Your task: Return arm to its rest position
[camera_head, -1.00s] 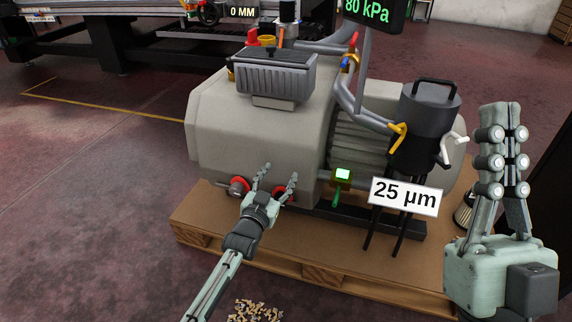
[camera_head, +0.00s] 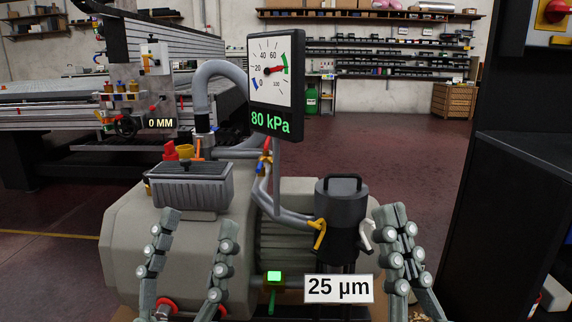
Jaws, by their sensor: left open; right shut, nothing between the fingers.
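My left gripper (camera_head: 199,222) rises from the bottom edge at the lower left, its two grey jointed fingers spread apart and empty, in front of the grey vacuum pump (camera_head: 125,235). Red-ringed fittings on the pump show low between and beside the fingers. My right gripper (camera_head: 396,212) points up at the lower right, its fingers together with nothing held. It stands just right of the black filter canister (camera_head: 341,207) in the picture. Both wrists and arms are below the frame.
A gauge (camera_head: 270,78) reading 80 kPa stands behind the pump. A "25 µm" sign (camera_head: 339,289) is between the grippers. The grid table (camera_head: 60,105) is at the back left. A dark cabinet (camera_head: 520,150) bounds the right. Open floor (camera_head: 425,150) lies behind.

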